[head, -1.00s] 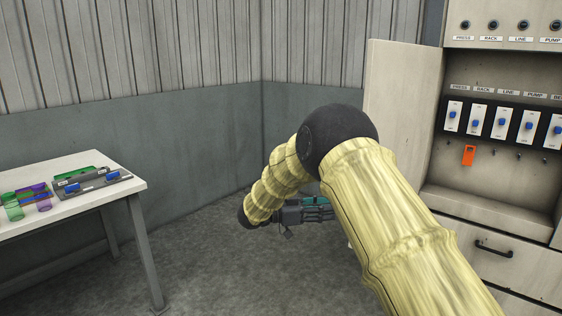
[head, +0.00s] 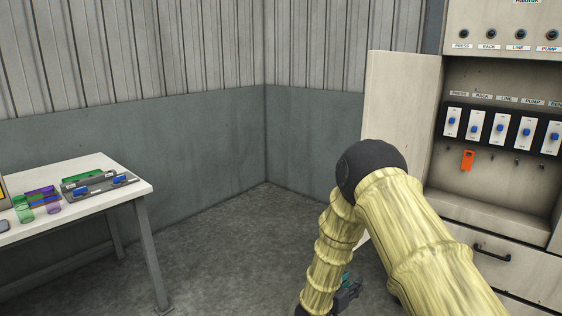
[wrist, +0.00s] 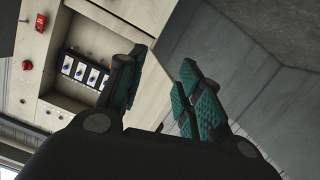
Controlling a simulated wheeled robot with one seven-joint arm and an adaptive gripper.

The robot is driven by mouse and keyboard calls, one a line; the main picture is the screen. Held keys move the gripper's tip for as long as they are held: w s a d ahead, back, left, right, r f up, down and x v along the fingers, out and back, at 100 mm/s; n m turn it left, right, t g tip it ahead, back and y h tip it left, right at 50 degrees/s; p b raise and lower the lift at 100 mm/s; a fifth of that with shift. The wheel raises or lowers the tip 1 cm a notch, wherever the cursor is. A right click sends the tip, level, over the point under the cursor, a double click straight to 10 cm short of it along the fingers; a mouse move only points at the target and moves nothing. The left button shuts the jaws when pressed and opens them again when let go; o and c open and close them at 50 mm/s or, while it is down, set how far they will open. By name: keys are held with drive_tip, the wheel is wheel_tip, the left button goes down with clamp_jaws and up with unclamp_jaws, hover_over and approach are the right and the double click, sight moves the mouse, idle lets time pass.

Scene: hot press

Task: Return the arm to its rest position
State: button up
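My arm, with its pale yellow ribbed sleeve (head: 420,240) and dark elbow joint, reaches in from the lower right of the head view and bends down. My gripper (head: 347,293) hangs low near the bottom edge, partly hidden by my own arm. In the wrist view, the two teal-padded fingers of my gripper (wrist: 158,88) stand apart with nothing between them.
An open cabinet (head: 403,110) with a row of blue switches stands at the right, with an orange tag (head: 467,160) hanging below them. A white table (head: 95,208) with small coloured items is at the left. The floor (head: 235,245) between is clear.

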drive_tip(key=s+d+f+n+g+y+p, duration=0.15)
drive_tip(key=s+f+y, duration=0.25)
drive_tip(key=s+f, duration=0.65)
drive_tip(key=s+f+n+g+y, duration=0.3)
drive_tip(key=s+f, duration=0.4)
drive_tip(key=s, duration=0.7)
drive_tip(key=s+a+n+g+y+p, duration=0.1)
drive_tip(key=s+g+y, duration=0.3)
drive_tip(key=s, duration=2.3)
drive_tip(key=g, duration=0.3)
drive_tip(key=shift+s+a, duration=0.3)
drive_tip(key=shift+w+a, duration=0.1)
